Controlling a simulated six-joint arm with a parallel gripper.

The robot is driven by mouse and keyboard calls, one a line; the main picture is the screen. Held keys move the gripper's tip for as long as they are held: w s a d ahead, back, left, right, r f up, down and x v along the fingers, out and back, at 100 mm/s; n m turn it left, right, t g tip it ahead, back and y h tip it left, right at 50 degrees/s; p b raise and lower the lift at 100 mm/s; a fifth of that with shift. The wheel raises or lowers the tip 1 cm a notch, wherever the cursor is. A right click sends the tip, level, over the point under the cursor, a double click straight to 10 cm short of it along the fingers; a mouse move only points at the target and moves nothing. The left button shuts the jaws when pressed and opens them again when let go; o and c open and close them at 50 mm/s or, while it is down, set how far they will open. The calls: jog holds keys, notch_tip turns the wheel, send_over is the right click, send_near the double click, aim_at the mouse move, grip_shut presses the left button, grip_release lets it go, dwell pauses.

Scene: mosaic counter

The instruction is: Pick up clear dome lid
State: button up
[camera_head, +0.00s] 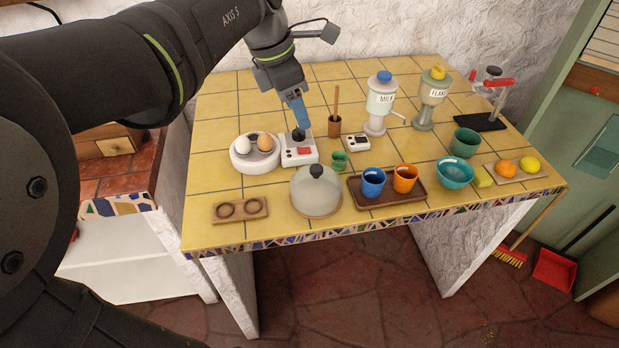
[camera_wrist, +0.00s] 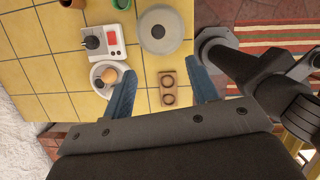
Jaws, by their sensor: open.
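The clear dome lid (camera_head: 312,197) is a pale see-through dome with a dark knob on top. It stands near the front edge of the tiled counter, left of the wooden tray. In the wrist view the lid (camera_wrist: 176,41) shows from above as a grey disc with its knob, beyond the fingertips. My gripper (camera_head: 298,112) has blue fingers and hangs above the back of the counter, over the white box with a red button. In the wrist view my gripper (camera_wrist: 162,72) is open, with its two fingers wide apart and nothing between them.
Left of the lid lies a wooden holder with two rings (camera_head: 240,210). Behind it are a white round dish with eggs (camera_head: 241,163) and the white box (camera_head: 290,157). A small green cup (camera_head: 339,161) stands close behind the lid; the tray (camera_head: 392,207) with blue and orange cups is right.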

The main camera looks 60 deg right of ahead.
jog(key=a+n+h, duration=0.1)
jog(key=a, duration=0.1)
send_over(316, 168)
jog(key=a, duration=0.2)
jog(key=f, duration=0.8)
jog(key=w+f, duration=0.1)
jog(key=f, duration=0.3)
jog(key=shift+d, duration=0.15)
jog(key=shift+x, duration=2.65)
grip_shut()
